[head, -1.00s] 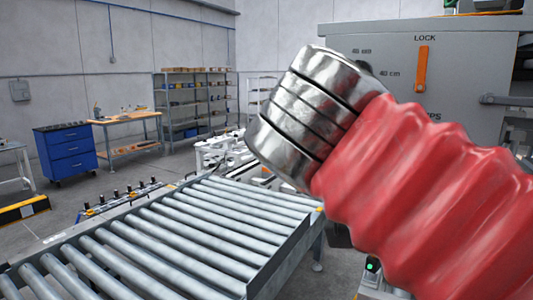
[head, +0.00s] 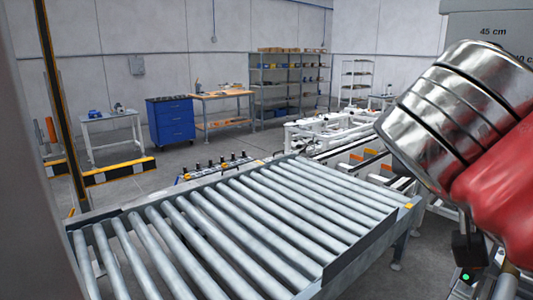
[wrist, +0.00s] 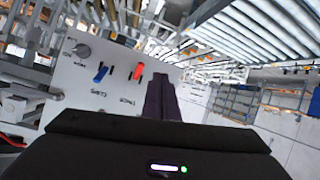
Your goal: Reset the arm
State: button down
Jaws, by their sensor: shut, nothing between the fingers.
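My arm, with its red bellows and metal rings, fills the right edge of the head view. My gripper is outside the head view. In the wrist view, my gripper (wrist: 161,98) shows as dark fingers held together, with nothing visible between them. The fingers appear in front of a pale panel (wrist: 85,112) that carries a blue lever (wrist: 101,74), a red lever (wrist: 138,71) and a round grey knob (wrist: 82,51). Whether the fingers touch the panel cannot be told.
A roller conveyor (head: 265,215) fills the middle foreground. A dark post (head: 62,100) and a yellow-black barrier (head: 121,171) stand left. A blue drawer cabinet (head: 171,124), a workbench (head: 222,96) and shelves (head: 290,85) line the back. Open floor lies before them.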

jog(key=s+a+f+n+g+y, duration=0.1)
jog(key=a+f+n+y, duration=0.2)
jog(key=a+f, duration=0.4)
jog(key=s+a+f+n+g+y, duration=0.2)
jog(key=a+f+n+y, duration=0.2)
jog(key=f, duration=2.1)
jog(key=a+y, duration=0.2)
jog(key=a, duration=0.1)
jog(key=shift+y, duration=0.3)
jog(key=shift+s, duration=0.1)
jog(key=shift+d, duration=0.2)
